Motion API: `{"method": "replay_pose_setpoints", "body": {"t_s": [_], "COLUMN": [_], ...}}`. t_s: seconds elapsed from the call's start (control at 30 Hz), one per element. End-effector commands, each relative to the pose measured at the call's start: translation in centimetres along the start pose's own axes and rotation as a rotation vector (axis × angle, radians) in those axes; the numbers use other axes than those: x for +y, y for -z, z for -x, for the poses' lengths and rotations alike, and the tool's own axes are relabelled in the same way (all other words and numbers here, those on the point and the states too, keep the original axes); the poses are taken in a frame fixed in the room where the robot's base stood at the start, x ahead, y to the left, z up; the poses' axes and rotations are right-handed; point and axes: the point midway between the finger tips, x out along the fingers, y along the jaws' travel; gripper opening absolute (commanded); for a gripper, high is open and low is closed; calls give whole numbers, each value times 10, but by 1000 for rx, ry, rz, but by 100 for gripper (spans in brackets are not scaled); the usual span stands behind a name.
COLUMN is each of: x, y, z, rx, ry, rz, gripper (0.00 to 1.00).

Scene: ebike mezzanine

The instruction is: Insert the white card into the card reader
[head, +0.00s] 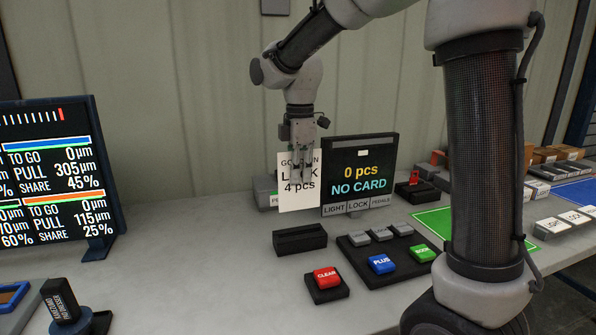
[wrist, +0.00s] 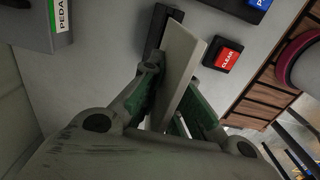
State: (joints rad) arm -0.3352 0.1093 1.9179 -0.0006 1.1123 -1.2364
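The white card (head: 299,198) is upright and hangs below my gripper (head: 302,172), which is shut on its upper part. Its printed face reads "4 pcs"; my fingers cover some of the print. In the wrist view the card (wrist: 187,55) stands between the green-lined fingers of my gripper (wrist: 178,100). The card reader, a low black block (head: 300,239), is on the table below the card. It also shows in the wrist view (wrist: 158,27), partly behind the card. The card looks apart from it. The slot cannot be made out clearly.
A display (head: 359,172) reading "0 pcs NO CARD" stands just right of the card. A red CLEAR button (head: 326,278) and a blue PLUS button (head: 381,264) are in front. A large readout screen (head: 45,175) is at left. The table between is clear.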

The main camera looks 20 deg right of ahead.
Motion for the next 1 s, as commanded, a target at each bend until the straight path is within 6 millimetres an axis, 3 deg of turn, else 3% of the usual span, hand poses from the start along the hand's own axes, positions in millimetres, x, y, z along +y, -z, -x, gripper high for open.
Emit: {"method": "replay_pose_setpoints", "body": {"t_s": [0.27, 0.7, 1.0], "x": [0, 0, 0], "y": [0, 0, 0], "z": [-5, -46, -58], "rx": [0, 0, 1], "ry": [8, 8, 6], "rz": [-1, -1, -1], "gripper": [0, 0, 0]}}
